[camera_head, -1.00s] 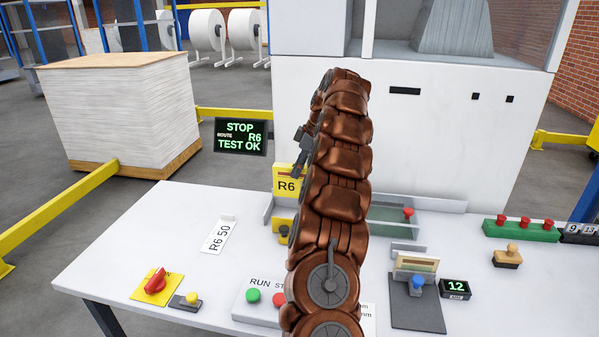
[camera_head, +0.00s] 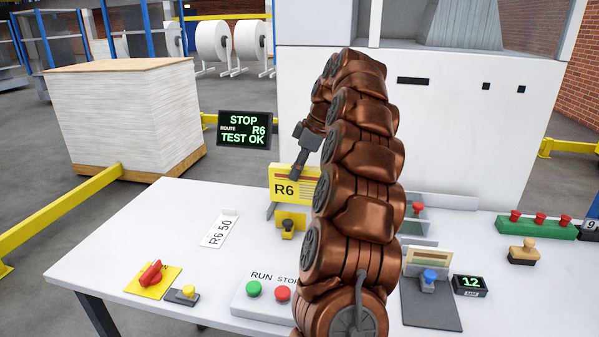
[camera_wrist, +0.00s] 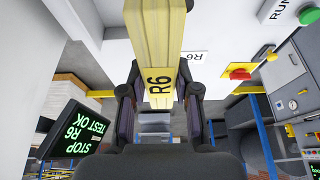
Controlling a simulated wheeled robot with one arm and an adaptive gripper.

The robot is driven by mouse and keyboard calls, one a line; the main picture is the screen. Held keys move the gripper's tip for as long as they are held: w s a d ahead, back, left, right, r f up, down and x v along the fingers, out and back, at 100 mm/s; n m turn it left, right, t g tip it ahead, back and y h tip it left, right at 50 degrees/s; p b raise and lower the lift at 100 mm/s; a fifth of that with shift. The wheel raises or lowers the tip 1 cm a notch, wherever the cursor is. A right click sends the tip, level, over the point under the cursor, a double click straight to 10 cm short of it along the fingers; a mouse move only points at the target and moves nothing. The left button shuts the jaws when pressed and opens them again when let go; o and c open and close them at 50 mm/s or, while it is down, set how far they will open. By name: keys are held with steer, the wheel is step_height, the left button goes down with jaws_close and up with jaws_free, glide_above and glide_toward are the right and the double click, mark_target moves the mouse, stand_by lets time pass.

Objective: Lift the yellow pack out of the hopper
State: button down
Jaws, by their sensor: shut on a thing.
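The yellow pack (camera_head: 283,190), marked R6, stands upright at the left end of the grey hopper (camera_head: 452,202) on the white table. My gripper (camera_head: 297,172) comes down on the pack's top edge from above. In the wrist view the pack (camera_wrist: 160,35) lies between the two fingers of my gripper (camera_wrist: 160,100), which are shut on it. My arm hides the pack's right end and the middle of the hopper. Whether the pack's bottom edge touches the hopper floor I cannot tell.
A display (camera_head: 244,130) reads STOP, R6, TEST OK. A red knob (camera_head: 151,273), green button (camera_head: 254,289) and red button (camera_head: 283,293) sit on the table's front. A tall white machine (camera_head: 460,130) stands behind the hopper.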

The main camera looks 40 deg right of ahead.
steer(key=s+a+r+b, duration=0.1)
steer(key=s+a+b, duration=0.5)
steer(key=a, duration=0.6)
steer(key=shift+s+a, duration=0.25)
steer(key=shift+s, duration=1.05)
